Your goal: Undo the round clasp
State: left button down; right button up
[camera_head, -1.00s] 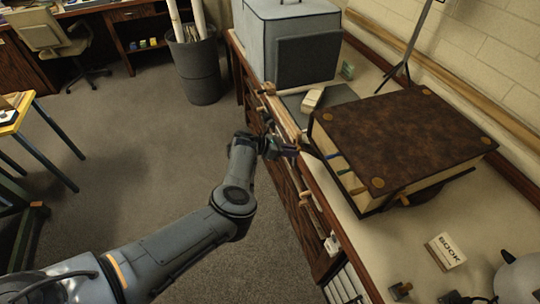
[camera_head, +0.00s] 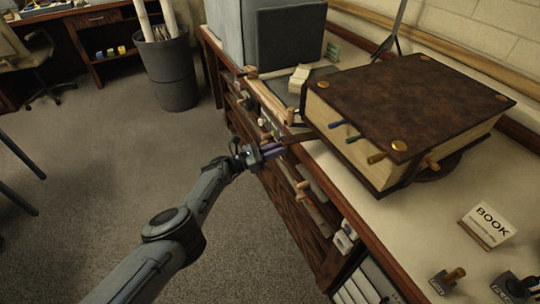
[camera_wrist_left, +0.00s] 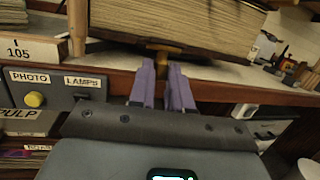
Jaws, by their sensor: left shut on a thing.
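A large book (camera_head: 410,100) with a brown leather cover lies on the bench. Brass round studs sit at its cover corners. My left gripper (camera_head: 275,150) is at the bench's front edge, left of the book. In the left wrist view its purple fingers (camera_wrist_left: 162,70) are shut on a narrow brown piece (camera_wrist_left: 162,76) below the page block (camera_wrist_left: 180,22). I cannot tell which piece is the round clasp. My right gripper is out of view.
A grey case (camera_head: 290,48) is behind. The bench front (camera_head: 290,190) has drawers close to my left arm.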

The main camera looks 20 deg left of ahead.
pick_arm(q)
jog(key=shift+f+b, duration=0.55)
jog(key=c, duration=1.1)
grip_release()
jog(key=shift+w+d, duration=0.1)
jog(key=shift+o, duration=0.2)
jog(key=shift+r, duration=0.1)
jog(key=p+v, duration=0.4)
jog(key=v, duration=0.7)
